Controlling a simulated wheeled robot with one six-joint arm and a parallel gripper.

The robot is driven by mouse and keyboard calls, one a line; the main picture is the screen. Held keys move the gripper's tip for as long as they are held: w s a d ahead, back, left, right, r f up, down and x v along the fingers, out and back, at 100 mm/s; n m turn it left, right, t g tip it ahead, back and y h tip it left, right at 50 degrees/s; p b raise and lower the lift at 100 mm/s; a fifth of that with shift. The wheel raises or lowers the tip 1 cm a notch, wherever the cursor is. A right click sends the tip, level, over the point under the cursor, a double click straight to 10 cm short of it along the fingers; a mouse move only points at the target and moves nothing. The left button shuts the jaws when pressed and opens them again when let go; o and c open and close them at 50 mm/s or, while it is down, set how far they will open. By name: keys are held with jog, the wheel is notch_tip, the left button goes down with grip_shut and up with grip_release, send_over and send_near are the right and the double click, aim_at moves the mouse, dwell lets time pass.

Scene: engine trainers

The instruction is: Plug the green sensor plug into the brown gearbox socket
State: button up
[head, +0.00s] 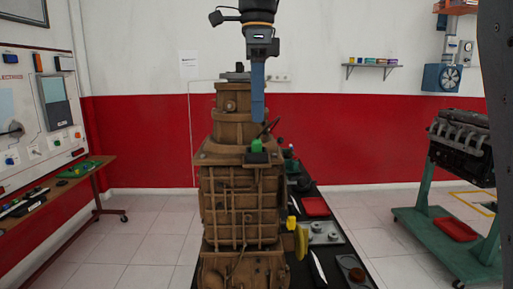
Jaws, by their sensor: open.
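The brown gearbox (238,200) stands upright in the middle of the head view. A small green piece (257,146), which looks like the green sensor plug, sits on the gearbox's upper right ledge. Whether it is seated in a socket cannot be told, and I cannot make out the socket itself. My gripper (258,121) points straight down just above the green piece, with a small gap in the picture. It is open, seen edge-on, and nothing shows between its blue fingers.
A dark bench behind the gearbox holds a red tray (315,207) and a grey plate (325,238). Yellow parts (301,242) stick out at the gearbox's right side. An engine (462,145) on a green stand is at right. A wooden table (75,185) is at left.

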aim_at(256, 139)
jog(key=shift+f, duration=0.85)
jog(key=shift+a+f+p, duration=0.1)
jog(key=shift+f+p, duration=1.1)
jog(key=shift+f, duration=1.4)
grip_shut()
